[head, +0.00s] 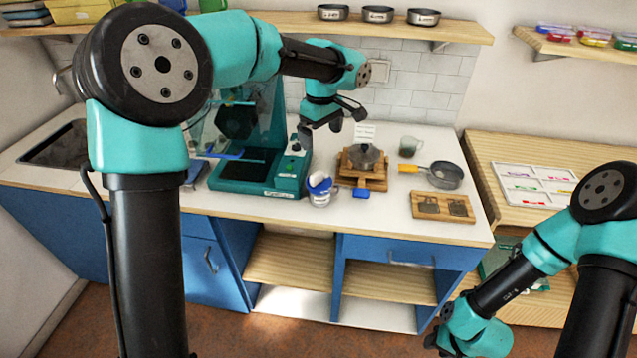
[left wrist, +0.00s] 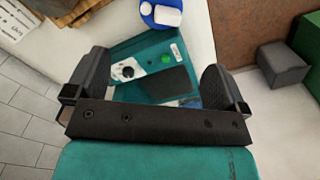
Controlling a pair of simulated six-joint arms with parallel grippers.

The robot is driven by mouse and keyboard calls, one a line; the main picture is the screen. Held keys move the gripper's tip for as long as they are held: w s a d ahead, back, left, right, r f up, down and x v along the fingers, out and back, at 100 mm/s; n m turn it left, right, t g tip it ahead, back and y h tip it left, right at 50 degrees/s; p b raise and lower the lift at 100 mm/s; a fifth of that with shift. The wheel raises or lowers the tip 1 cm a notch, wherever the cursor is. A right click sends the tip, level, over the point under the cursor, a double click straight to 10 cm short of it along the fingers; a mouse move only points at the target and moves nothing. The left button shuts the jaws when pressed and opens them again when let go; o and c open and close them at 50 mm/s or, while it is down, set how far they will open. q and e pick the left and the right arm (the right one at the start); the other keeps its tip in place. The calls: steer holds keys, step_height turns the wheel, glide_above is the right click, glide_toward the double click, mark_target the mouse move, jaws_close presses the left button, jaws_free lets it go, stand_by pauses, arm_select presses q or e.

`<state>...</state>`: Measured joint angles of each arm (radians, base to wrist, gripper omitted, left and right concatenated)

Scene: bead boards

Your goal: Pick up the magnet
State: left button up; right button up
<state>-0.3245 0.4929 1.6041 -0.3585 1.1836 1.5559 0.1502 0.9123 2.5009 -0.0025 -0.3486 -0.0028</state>
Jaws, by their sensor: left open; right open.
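I cannot make out a magnet for certain in either view. My left gripper (head: 321,130) hangs over the worktop, above the control panel side of a teal machine (head: 245,188). It is open and empty. In the left wrist view its two dark fingers (left wrist: 155,85) stand wide apart. Between and beyond them lies the teal machine's panel (left wrist: 150,66), with a black knob and a green button. My right arm's wrist (head: 475,335) is at the bottom edge of the head view; its fingers are cut off or hidden.
A blue-and-white jar (head: 320,188) stands beside the machine. To its right are a wooden stand (head: 361,178) with a grey piece, a clear cup (head: 409,147), a pan (head: 444,175) and a wooden board (head: 442,206). A white compartment tray (head: 535,186) lies on the right counter.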

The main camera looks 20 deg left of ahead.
mark_target(319, 180)
arm_select(q)
step_height(319, 180, down, 11)
steer(key=shift+r, duration=0.1)
stand_by(0.3)
steer(key=shift+a+f, duration=0.2)
steer(key=shift+f, duration=2.45)
steer(key=shift+c, duration=0.3)
steer(key=c, duration=1)
steer(key=shift+o, duration=0.2)
steer(key=shift+r, duration=0.2)
